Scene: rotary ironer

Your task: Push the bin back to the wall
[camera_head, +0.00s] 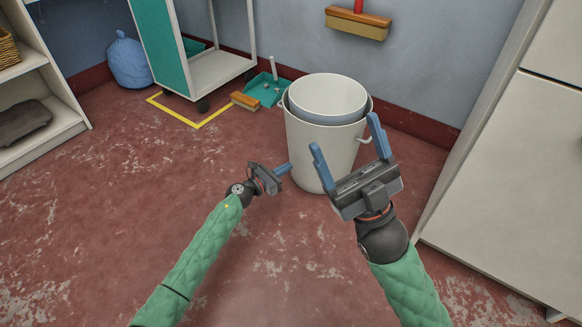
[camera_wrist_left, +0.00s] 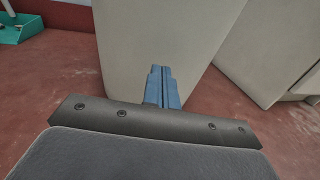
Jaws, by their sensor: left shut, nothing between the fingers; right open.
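The bin (camera_head: 310,150) is a white, round bucket-like container, upright on the red floor near the back wall, with a second white bucket (camera_head: 328,98) nested in its top. A side handle shows at its right. My left gripper (camera_head: 286,168) is shut and empty, its fingertips low at the bin's left side; I cannot tell if they touch it. In the left wrist view, the shut blue fingers (camera_wrist_left: 160,75) point at the bin's pale side (camera_wrist_left: 150,40). My right gripper (camera_head: 346,133) is open and empty, in front of the bin's right part and hiding some of it.
Behind the bin is the blue-grey wall (camera_head: 290,45) with a dark red base strip. A teal dustpan (camera_head: 266,90) and a brush (camera_head: 245,101) lie left of the bin. A white cabinet (camera_head: 510,170) stands at right, a wheeled cart (camera_head: 215,75) at back left. Floor in front is clear.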

